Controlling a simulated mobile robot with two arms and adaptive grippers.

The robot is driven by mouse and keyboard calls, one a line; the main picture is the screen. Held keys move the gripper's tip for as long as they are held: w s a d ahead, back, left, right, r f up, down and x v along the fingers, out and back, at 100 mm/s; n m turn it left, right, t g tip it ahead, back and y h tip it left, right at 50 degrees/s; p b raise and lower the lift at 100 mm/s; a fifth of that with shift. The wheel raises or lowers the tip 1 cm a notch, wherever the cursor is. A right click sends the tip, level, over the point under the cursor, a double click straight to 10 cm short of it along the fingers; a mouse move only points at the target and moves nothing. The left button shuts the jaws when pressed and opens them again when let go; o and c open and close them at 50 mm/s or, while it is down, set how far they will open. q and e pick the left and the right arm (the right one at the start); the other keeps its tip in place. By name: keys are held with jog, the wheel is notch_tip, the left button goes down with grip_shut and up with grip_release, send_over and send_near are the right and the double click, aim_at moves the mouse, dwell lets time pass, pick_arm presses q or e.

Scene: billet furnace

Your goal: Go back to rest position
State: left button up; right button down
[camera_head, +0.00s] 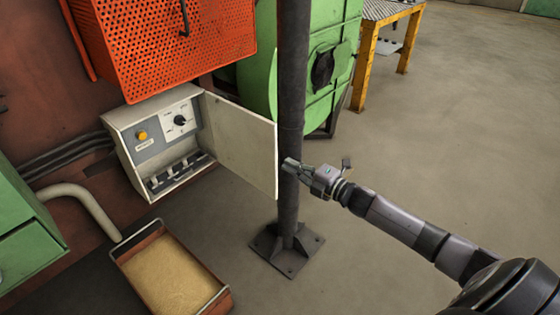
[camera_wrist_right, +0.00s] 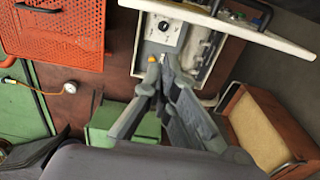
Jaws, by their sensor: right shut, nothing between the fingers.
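My right gripper (camera_head: 297,170) is shut and empty in the head view, in front of the dark post and beside the free edge of the open cabinet door (camera_head: 243,143). The gripper's closed fingers also show in the right wrist view (camera_wrist_right: 163,75). The control cabinet (camera_head: 127,130) stands open at the left, with a yellow lamp (camera_head: 142,135), a rotary switch (camera_head: 180,121) and a row of dark parts low inside. I cannot tell whether the fingers touch the door or the post. My left gripper is not in view.
A dark post (camera_head: 290,90) with a bolted base plate (camera_head: 285,250) stands close to my right gripper. A tray of tan granular material (camera_head: 172,275) lies below the cabinet. An orange perforated guard (camera_head: 170,45) hangs above. Open floor (camera_head: 430,130) lies to the right.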

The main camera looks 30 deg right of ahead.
jog(key=s+a+f+m+g+h, duration=0.3)
jog(key=s+f+m, duration=0.35)
jog(key=f, duration=0.55)
jog(key=s+a+f+m+g+h, duration=0.25)
jog(key=s+f+m, duration=0.4)
jog(key=f, duration=0.65)
jog(key=s+a+f+m+g+h, duration=0.1)
jog(key=s+a+f+m+g, duration=0.4)
jog(key=s+f, duration=0.5)
jog(key=s+a+f+m+g, duration=0.2)
jog(key=s+a+g, duration=0.25)
jog(key=s, duration=0.75)
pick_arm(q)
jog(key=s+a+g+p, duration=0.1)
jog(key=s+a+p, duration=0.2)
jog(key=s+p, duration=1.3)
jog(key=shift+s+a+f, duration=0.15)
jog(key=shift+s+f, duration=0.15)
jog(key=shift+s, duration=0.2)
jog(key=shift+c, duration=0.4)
pick_arm(e)
jog(key=s+d, duration=0.2)
jog(key=s, duration=1.5)
jog(key=shift+s+d+g, duration=0.2)
jog(key=shift+g, duration=0.2)
